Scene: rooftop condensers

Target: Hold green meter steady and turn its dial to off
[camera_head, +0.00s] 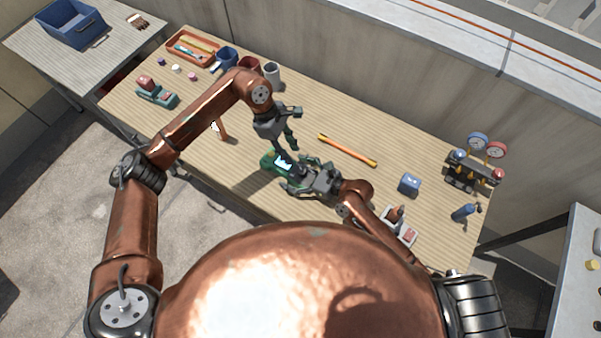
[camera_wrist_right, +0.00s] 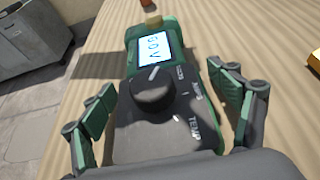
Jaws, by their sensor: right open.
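The green meter (camera_head: 268,161) lies on the wooden table near its front edge, with its screen lit. In the right wrist view the meter (camera_wrist_right: 135,55) has a black face, printed labels including TEMP, and a round black dial (camera_wrist_right: 153,92) whose white mark points toward the screen. My right gripper (camera_wrist_right: 162,80) is open, with one green-padded finger on each side of the meter; both look apart from it. In the head view my right gripper (camera_head: 290,176) partly covers the meter. My left gripper (camera_head: 296,127) looks open and empty, above the table just behind the meter.
An orange tray (camera_head: 192,47) and cups (camera_head: 272,71) stand at the back left.

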